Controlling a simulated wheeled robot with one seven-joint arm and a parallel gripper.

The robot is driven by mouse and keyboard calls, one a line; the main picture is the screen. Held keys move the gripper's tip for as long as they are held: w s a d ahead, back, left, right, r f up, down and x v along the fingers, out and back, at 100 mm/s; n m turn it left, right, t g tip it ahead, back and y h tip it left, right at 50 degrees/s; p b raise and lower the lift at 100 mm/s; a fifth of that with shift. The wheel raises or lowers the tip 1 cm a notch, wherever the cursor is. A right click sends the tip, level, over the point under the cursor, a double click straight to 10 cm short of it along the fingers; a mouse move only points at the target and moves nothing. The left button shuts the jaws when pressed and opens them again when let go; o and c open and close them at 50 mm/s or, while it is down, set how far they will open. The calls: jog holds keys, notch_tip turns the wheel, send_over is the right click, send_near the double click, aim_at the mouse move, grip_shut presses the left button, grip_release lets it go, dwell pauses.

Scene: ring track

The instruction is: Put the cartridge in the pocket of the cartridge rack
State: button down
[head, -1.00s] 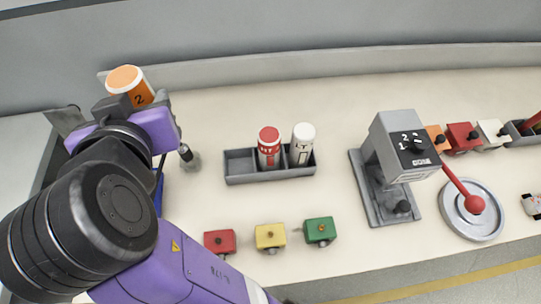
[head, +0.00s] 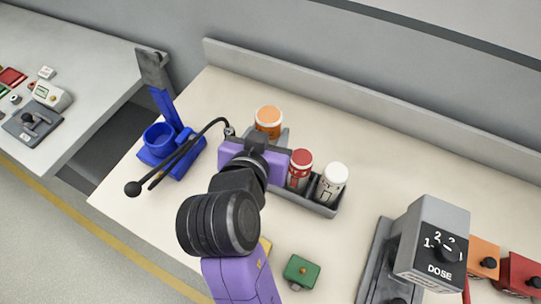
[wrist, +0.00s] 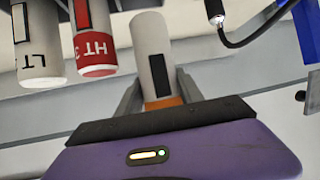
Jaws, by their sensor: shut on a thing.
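The cartridge is a light cylinder with an orange cap (head: 268,116); its pale side with a dark stripe shows in the wrist view (wrist: 150,45). My gripper (head: 268,134) is shut on it near the capped end. The grey cartridge rack (head: 322,210) holds a red-capped HT cartridge (head: 299,170) and a white-capped LT cartridge (head: 331,182). My gripper and wrist hide the rack's left end. The held cartridge is just left of the red one in the head view. Its lower end is hidden there, so I cannot tell its height over the rack.
A blue stand with a cup (head: 158,140) is at the left, with a black ball-ended lever (head: 135,188) and a curved black cable nearby. A grey dose machine (head: 432,240) stands at the right. A green block (head: 301,270) lies in front. The counter behind the rack is clear.

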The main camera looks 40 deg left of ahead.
notch_tip(320, 180, down, 9)
dwell(0.4)
jog(key=shift+f, duration=0.15)
jog(key=c, duration=1)
grip_release()
jog(key=shift+c, duration=0.2)
jog(key=shift+s+r, duration=0.15)
jog(key=shift+r, duration=0.1)
jog(key=v, duration=1.1)
jog(key=shift+s+b, duration=0.3)
jog(key=shift+d+r, duration=0.1)
